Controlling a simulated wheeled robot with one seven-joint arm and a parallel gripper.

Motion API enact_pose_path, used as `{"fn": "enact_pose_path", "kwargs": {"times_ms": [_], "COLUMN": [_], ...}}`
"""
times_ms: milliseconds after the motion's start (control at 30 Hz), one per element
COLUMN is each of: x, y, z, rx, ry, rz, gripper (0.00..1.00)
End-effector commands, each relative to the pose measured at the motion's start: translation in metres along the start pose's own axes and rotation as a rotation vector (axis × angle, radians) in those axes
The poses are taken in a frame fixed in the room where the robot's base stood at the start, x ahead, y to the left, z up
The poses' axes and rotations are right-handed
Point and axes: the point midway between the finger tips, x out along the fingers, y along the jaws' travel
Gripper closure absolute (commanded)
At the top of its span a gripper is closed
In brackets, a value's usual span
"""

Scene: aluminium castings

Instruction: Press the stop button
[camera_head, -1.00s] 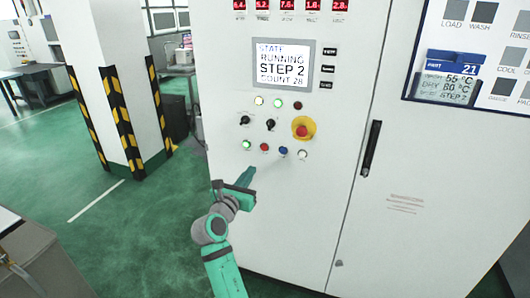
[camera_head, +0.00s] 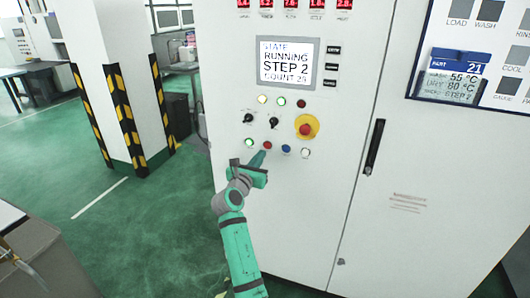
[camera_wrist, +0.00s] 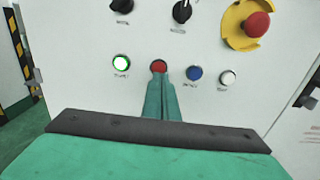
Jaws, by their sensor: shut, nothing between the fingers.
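A small red button (camera_head: 267,146) sits in the lower row of the white cabinet's control panel; its label is too small to read. It also shows in the wrist view (camera_wrist: 159,66), directly ahead of the fingertips. My gripper (camera_head: 261,156) is shut and empty, its green fingers pointing at the red button. In the wrist view the fingertips (camera_wrist: 160,80) overlap the button's lower edge; I cannot tell whether they touch it. A larger red mushroom button on a yellow plate (camera_head: 306,128) is up and to the right.
A lit green button (camera_head: 249,142) is left of the red one; blue (camera_head: 286,149) and white (camera_head: 305,153) buttons are right. Black knobs (camera_head: 273,122) sit above. The display (camera_head: 287,62) reads RUNNING, STEP 2. A door handle (camera_head: 375,146) stands further right.

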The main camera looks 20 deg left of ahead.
Motion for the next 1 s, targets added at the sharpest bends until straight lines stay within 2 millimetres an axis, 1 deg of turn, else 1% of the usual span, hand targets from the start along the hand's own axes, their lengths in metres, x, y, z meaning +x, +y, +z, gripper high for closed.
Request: {"fn": "enact_pose_path", "kwargs": {"times_ms": [33, 100, 200, 300, 433, 533, 833, 1000], "x": [0.008, 0.018, 0.029, 0.036, 0.039, 0.040, 0.044, 0.057], "y": [0.001, 0.002, 0.002, 0.005, 0.010, 0.011, 0.000, -0.005], "z": [0.001, 0.000, 0.000, 0.000, -0.001, -0.001, 0.000, 0.002], "rx": [0.000, 0.000, -0.001, 0.000, 0.001, 0.001, 0.000, -0.001], "ry": [0.000, 0.000, 0.001, 0.000, 0.001, 0.000, 0.000, -0.002], "rz": [0.001, 0.001, 0.002, 0.005, 0.011, 0.012, 0.001, -0.005], "gripper": [1.00, 1.00, 1.00, 1.00, 1.00, 1.00, 1.00, 1.00]}}
